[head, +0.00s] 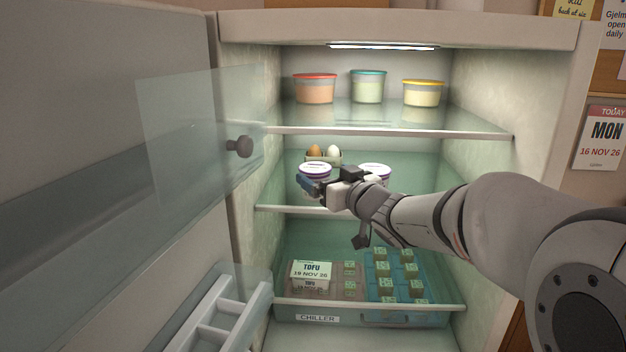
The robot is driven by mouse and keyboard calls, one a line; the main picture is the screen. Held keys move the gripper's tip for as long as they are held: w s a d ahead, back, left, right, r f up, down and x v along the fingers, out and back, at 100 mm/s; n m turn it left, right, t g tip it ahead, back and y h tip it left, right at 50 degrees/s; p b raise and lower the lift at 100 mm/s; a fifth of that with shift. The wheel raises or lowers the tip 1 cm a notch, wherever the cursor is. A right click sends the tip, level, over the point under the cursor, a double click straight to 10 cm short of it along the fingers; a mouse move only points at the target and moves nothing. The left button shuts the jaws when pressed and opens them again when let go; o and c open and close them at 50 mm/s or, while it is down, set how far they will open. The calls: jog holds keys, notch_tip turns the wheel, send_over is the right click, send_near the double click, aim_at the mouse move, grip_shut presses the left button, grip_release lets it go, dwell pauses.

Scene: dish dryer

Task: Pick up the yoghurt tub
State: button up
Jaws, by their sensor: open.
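Two white tubs with purple-edged lids stand on the fridge's middle shelf. The left tub (315,170) is partly hidden by my gripper, and the right tub (375,170) is partly hidden behind my gripper and wrist. I cannot read the labels, so I cannot tell which is the yoghurt tub. My gripper (317,186) is open, its fingers pointing left in front of the left tub's lower part. I cannot tell whether a finger touches the tub.
An egg holder (323,158) stands behind the left tub. The upper glass shelf (390,132) holds three lidded containers. The chiller drawer (360,316) below holds tofu packs and several small packs. The open fridge door (110,60) stands at left.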

aim_at(316, 168)
jog(key=p+x, duration=0.1)
jog(key=x, duration=0.4)
jog(key=shift+w, duration=0.1)
jog(key=c, duration=1.2)
jog(key=shift+o, duration=0.2)
jog(key=shift+r, duration=0.1)
